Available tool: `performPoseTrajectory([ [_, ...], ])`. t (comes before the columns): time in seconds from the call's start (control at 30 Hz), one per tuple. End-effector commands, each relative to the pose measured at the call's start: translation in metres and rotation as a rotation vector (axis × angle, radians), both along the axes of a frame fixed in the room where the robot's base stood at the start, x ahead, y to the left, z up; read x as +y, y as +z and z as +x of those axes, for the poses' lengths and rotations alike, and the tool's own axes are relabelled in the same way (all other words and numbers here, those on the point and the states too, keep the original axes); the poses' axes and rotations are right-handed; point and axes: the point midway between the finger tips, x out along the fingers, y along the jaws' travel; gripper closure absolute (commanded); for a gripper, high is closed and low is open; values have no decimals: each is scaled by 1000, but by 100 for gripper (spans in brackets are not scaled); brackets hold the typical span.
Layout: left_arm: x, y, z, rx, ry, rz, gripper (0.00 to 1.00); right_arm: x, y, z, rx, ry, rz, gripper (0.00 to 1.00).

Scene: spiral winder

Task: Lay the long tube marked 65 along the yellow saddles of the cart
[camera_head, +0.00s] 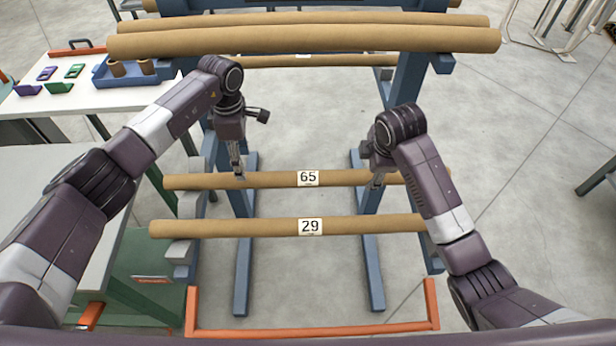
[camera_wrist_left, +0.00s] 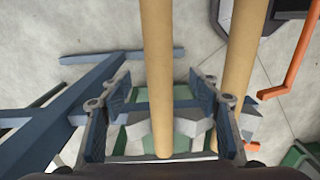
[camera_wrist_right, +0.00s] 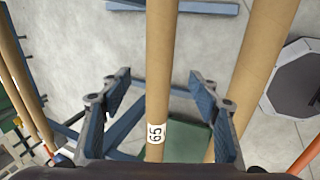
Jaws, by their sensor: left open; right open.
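The long brown tube marked 65 (camera_head: 270,180) lies crosswise on the lower arms of a blue rack. My left gripper (camera_head: 239,173) is open at its left part, and my right gripper (camera_head: 378,178) is open at its right part. In the left wrist view the tube (camera_wrist_left: 157,60) runs between the spread fingers. In the right wrist view the tube marked 65 (camera_wrist_right: 159,60) also runs between the spread fingers, with its label near the palm. Neither gripper is closed on it. I cannot make out any yellow saddles.
A parallel tube marked 29 (camera_head: 250,228) lies nearer to me. More tubes (camera_head: 300,40) lie high on the rack behind my grippers. An orange rail (camera_head: 312,330) crosses in front of me. A white table (camera_head: 90,97) with a blue tray (camera_head: 135,75) stands at left. Floor is open at right.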

Motion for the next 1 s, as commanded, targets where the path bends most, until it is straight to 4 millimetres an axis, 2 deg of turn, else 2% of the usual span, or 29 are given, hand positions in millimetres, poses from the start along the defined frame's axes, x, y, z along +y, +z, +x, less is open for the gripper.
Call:
performPoseTrajectory([
  [0.5, -1, -66, -3, 2, 2, 0, 44, 0, -62, 23, 2, -1, -1, 44],
  [0.7, 0, -76, -3, 1, 0, 0, 44, 1, -71, 27, 1, 0, 0, 44],
  [0.97, 0, -77, -3, 0, 0, 0, 44, 1, -72, 27, 0, 0, 0, 44],
  [1.0, 0, -77, -3, 0, 0, 0, 48, 1, -72, 27, 0, 0, 0, 48],
])
